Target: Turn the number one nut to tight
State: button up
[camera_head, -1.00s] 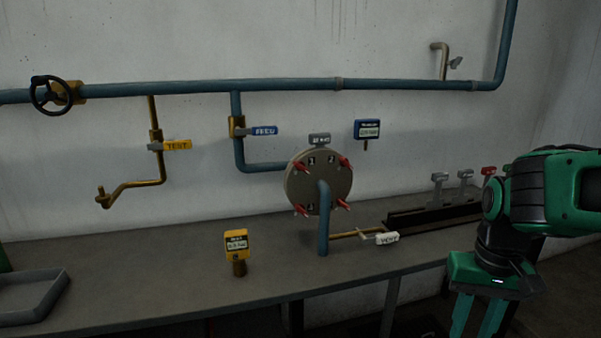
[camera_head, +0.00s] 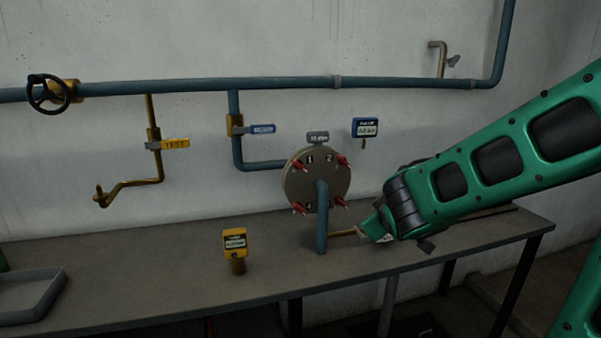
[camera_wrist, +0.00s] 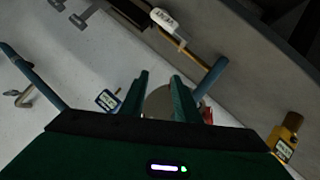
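The round grey flange (camera_head: 300,190) on the blue pipe carries several red-handled nuts around its rim, with small number plates on its face. The plate at the upper left appears to read 1, beside the upper-left red nut (camera_head: 298,164); the print is small. My gripper (camera_wrist: 161,88) is open and empty in the wrist view, its two green fingers apart. The flange (camera_wrist: 158,103) shows partly between and behind the fingers, with a red nut (camera_wrist: 207,114) beside the right finger. In the head view my gripper is right of the flange, its fingertips unclear.
A yellow gauge (camera_head: 235,243) stands on the bench (camera_head: 180,285), and a blue gauge (camera_head: 365,128) is on the wall. A blue-handled valve (camera_head: 262,129) and a yellow TEST valve (camera_head: 175,144) are left. A grey tray (camera_head: 45,295) sits far left.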

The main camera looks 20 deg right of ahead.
jog(key=w+a+r+n+t+y, duration=0.2)
jog(key=w+a+r+n+t, duration=0.25)
jog(key=a, duration=0.25)
jog(key=n+t+y, duration=0.2)
jog(key=n+y, duration=0.1)
send_near(302, 168)
jog(key=w, duration=0.9)
jog(key=shift+w+a+f, duration=0.1)
jog(key=shift+w+f, duration=0.05)
jog(key=shift+f, duration=0.05)
grip_shut()
